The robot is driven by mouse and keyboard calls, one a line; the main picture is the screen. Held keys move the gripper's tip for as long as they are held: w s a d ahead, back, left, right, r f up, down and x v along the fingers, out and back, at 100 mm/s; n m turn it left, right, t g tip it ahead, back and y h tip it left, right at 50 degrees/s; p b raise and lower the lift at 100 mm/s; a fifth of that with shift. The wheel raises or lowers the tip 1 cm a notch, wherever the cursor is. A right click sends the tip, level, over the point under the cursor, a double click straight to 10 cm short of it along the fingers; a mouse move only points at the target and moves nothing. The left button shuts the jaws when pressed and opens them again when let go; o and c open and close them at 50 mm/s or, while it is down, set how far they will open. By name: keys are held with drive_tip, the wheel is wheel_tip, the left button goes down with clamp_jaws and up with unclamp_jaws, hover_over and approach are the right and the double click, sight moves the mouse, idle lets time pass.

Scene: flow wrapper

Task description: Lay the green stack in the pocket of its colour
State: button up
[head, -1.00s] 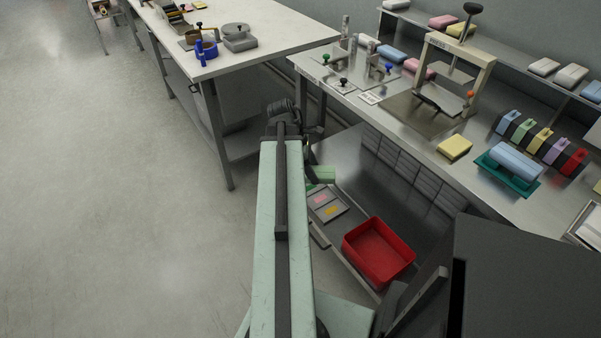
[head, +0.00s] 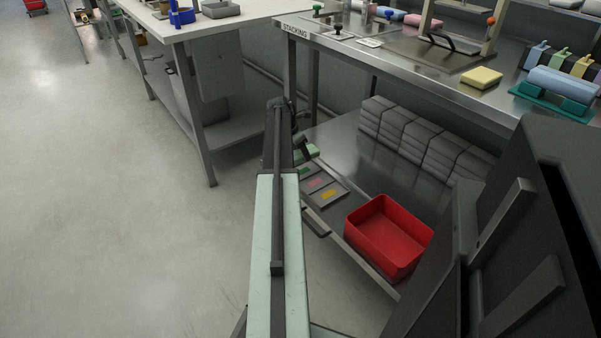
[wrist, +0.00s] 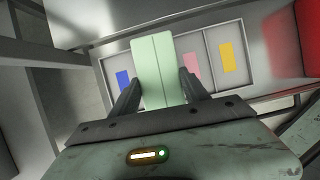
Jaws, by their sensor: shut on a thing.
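The green stack (wrist: 155,73) is a pale green block with a seam down its middle. My gripper (wrist: 160,90) is shut on it, one finger on each side. In the head view the stack (head: 310,151) shows at the end of my arm, just beyond the green mark. The grey pocket tray (head: 342,190) has coloured marks: green (head: 305,172), pink (head: 316,182) and yellow (head: 328,194). In the wrist view the stack covers the space between the blue mark (wrist: 123,79) and the pink mark (wrist: 190,64), hiding the green one. Its height above the tray is unclear.
A red bin (head: 388,235) stands beside the tray on the lower shelf (head: 345,145). Grey stacked blocks (head: 425,140) lie farther back. The bench top (head: 400,65) overhangs the shelf, and a table leg (head: 195,120) stands to the left.

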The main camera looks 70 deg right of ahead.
drive_tip(key=shift+w+d+f+b, duration=0.15)
drive_tip(key=shift+d+f, duration=0.2)
drive_tip(key=shift+f, duration=0.15)
drive_tip(key=shift+w+d+f+b, duration=0.1)
drive_tip(key=shift+d+f+b, duration=0.05)
drive_tip(key=shift+d+f, duration=0.3)
drive_tip(key=shift+d, duration=0.1)
wheel_tip(320, 180, down, 7)
drive_tip(key=b, duration=0.6)
drive_tip(key=shift+r, duration=0.2)
drive_tip(key=shift+b, duration=0.3)
drive_tip(key=o, duration=1.5)
drive_tip(key=shift+o, duration=0.2)
drive_tip(key=p+v, duration=0.7)
drive_tip(key=v, duration=0.1)
drive_tip(key=shift+f, duration=0.1)
